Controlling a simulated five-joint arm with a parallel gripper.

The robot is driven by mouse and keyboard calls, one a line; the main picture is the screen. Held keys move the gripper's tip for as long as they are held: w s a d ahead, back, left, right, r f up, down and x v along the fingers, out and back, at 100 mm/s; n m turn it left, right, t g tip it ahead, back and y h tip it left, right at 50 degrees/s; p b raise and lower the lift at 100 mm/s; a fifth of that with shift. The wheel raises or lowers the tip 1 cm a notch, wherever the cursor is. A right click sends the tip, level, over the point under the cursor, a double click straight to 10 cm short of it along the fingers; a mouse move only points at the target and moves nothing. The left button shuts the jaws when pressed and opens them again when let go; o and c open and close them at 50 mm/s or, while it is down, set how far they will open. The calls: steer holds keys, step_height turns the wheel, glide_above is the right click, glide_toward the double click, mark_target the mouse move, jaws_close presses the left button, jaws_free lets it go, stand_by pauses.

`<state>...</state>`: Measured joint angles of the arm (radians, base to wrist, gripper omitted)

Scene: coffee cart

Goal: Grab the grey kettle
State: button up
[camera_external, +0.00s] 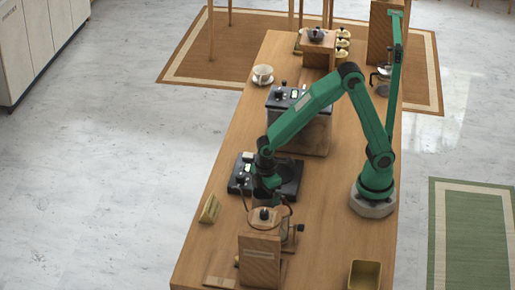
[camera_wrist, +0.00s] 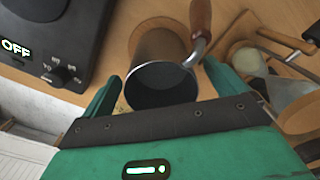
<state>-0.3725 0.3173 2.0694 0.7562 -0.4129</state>
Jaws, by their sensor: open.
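In the wrist view, an open-topped grey metal vessel (camera_wrist: 163,84) with a brown wooden handle (camera_wrist: 201,18), which I take to be the grey kettle, stands on the wooden counter. Its dark open mouth faces the camera, and its handle extends upward in the picture. My gripper (camera_wrist: 162,75) is open, with one green finger on each side of the vessel. I cannot tell whether either finger touches it. In the external view, my gripper (camera_external: 265,187) points down at the front of the scale, and it largely hides the vessel.
A black device with an OFF display (camera_wrist: 45,40) lies close on the left in the wrist view. Pour-over gear with a pale cone (camera_wrist: 245,55) crowds the right. In the external view, a wooden stand (camera_external: 260,262) is in front, and an open bin (camera_external: 365,275) sits front right.

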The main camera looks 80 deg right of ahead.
steer(key=shift+f, duration=0.5)
steer(key=shift+c, duration=0.5)
steer(key=c, duration=1.3)
steer(key=shift+r, duration=0.2)
steer(key=shift+r, duration=0.55)
steer(key=d+r, duration=0.3)
steer(key=s+d+r, duration=0.1)
steer(key=d+r, duration=0.2)
steer(key=d, duration=0.1)
steer(key=s+d+r, duration=0.1)
steer(key=d+r, duration=0.2)
steer(key=d, duration=0.1)
steer(key=shift+d+r, duration=0.25)
steer(key=shift+r, duration=0.1)
